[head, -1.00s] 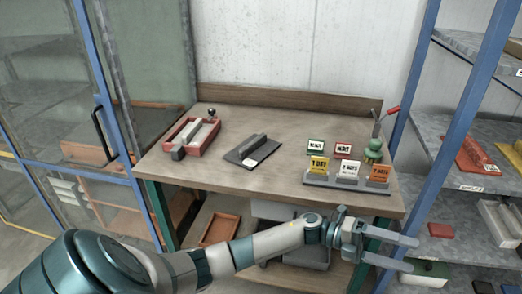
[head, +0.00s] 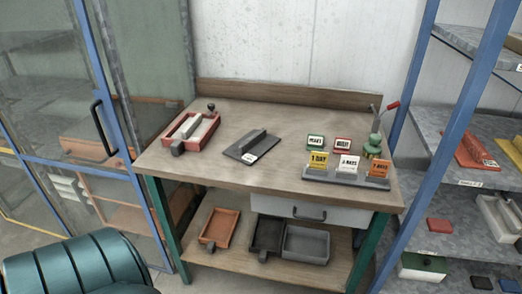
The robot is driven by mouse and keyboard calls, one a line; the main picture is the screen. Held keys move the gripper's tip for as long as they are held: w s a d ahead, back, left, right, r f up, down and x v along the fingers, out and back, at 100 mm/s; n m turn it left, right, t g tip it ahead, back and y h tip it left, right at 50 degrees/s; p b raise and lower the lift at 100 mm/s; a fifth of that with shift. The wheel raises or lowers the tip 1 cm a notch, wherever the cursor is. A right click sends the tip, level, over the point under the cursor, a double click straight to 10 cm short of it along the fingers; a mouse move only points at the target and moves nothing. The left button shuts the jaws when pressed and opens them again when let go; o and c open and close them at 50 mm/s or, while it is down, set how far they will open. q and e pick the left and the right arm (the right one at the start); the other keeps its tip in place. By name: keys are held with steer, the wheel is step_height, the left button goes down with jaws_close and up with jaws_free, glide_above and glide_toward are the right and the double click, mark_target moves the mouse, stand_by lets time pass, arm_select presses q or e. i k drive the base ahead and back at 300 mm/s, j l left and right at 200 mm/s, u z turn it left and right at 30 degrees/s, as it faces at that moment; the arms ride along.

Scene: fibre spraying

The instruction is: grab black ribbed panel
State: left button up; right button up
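The black ribbed panel (head: 241,151) appears to be the dark flat plate with a raised bar along it, lying on the wooden workbench (head: 220,176) left of its middle. A small white label sits at its front corner. Nothing covers it. Neither of my grippers is in view.
A red frame (head: 172,137) stands left of the panel. A sign rack (head: 340,181) with coloured cards and a green tool (head: 373,147) stand at the right. Trays (head: 305,244) rest below. Blue-posted shelves flank the bench; bare tabletop surrounds the panel.

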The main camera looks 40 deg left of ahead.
mark_target(250, 148)
steer(key=i+u, duration=0.1)
steer(key=u, duration=0.75)
steer(key=i+l+u, duration=0.1)
steer(key=u, duration=0.35)
steer(key=i+l+u, duration=0.1)
steer(key=u, duration=0.3)
steer(key=i+l+u, duration=0.2)
steer(key=l+u, duration=0.2)
steer(key=l, duration=0.15)
steer(key=i+l+u, duration=0.2)
steer(key=l, duration=0.15)
steer(key=i+l, duration=0.1)
steer(key=l, duration=0.55)
